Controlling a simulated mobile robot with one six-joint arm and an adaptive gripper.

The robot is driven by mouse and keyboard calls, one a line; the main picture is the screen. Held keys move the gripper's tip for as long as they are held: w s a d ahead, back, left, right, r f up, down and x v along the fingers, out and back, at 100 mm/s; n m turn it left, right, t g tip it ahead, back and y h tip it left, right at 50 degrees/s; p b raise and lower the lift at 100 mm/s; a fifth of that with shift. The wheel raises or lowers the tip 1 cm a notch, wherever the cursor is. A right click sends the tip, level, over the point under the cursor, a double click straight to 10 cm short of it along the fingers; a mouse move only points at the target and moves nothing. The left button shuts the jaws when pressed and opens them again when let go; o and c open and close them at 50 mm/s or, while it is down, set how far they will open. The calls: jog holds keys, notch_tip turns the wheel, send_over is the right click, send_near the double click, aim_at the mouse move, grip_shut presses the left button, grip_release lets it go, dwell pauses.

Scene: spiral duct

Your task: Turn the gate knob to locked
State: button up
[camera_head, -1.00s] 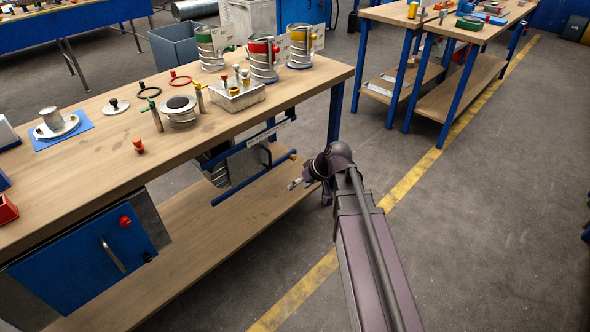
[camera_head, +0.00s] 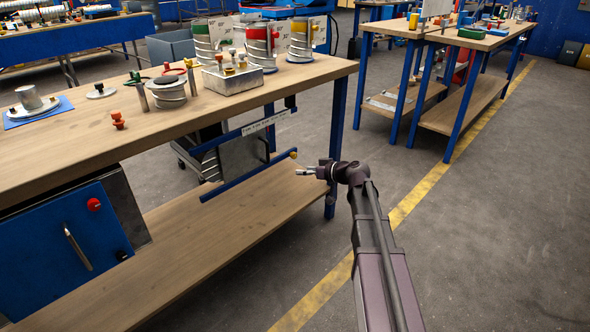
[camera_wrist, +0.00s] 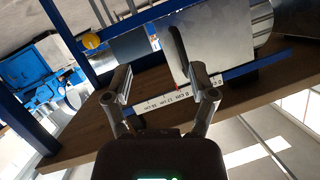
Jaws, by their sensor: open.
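A blast-gate-like frame hangs under the near workbench, with a bare metal plate (camera_head: 245,155) between two blue rails. In the wrist view the yellow knob (camera_wrist: 91,41) is at upper left, beyond and left of my fingers. The metal plate (camera_wrist: 222,40) with a dark upright handle (camera_wrist: 178,52) shows at upper right. My gripper (camera_head: 306,171) is just right of and below the knob in the head view, apart from it. Its two fingers (camera_wrist: 160,84) are spread and empty. I cannot read the knob's locked mark.
The workbench top (camera_head: 60,155) lies above the frame, and a lower wooden shelf (camera_head: 215,225) below it. A blue bench leg (camera_head: 337,140) stands close behind my gripper. A blue cabinet (camera_head: 75,240) hangs at left. The floor at right (camera_head: 500,230) is clear.

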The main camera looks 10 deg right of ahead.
aim_at(295, 156)
jog(key=w+d+f+t+b, duration=0.5)
jog(key=w+d+b, duration=0.2)
jog(key=b, duration=0.3)
jog(key=shift+d+f+m, duration=0.3)
jog(key=shift+f, duration=0.05)
jog(key=x, duration=1.3)
jog(key=shift+w+a, duration=0.25)
jog(key=shift+a, duration=0.1)
grip_shut()
